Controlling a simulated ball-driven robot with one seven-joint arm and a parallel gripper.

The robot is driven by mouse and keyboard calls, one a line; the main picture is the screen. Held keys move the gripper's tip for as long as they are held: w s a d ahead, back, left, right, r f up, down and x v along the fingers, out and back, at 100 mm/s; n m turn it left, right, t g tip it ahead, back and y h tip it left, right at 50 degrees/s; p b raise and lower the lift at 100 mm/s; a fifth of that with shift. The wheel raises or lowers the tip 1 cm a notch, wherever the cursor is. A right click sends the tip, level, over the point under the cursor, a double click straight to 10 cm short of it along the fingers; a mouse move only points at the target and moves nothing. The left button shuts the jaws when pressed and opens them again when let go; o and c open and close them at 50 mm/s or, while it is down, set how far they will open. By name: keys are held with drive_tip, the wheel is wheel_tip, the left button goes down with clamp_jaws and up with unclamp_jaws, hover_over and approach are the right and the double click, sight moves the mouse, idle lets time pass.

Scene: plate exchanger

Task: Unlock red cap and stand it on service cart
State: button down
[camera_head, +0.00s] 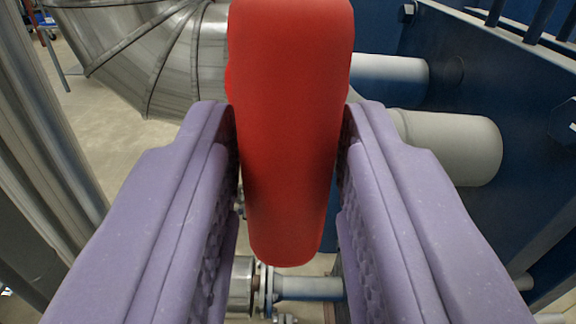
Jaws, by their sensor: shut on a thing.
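The red cap (290,120) fills the upper middle of the head camera view, a long red body with a rounded lower end. My gripper (290,135) has its two purple fingers closed on its left and right sides. The service cart cannot be made out for certain.
A large silver bent pipe (150,50) stands behind on the left. A blue plate frame (500,90) with pale pipe stubs (455,145) is close on the right. A flanged pipe (300,288) runs below. Pale floor (125,150) shows at left.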

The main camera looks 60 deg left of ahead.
drive_tip(key=shift+r+n, duration=0.1)
drive_tip(key=shift+n, duration=0.6)
drive_tip(key=shift+d, duration=0.15)
drive_tip(key=shift+v, duration=1.75)
drive_tip(key=shift+s+d, duration=0.1)
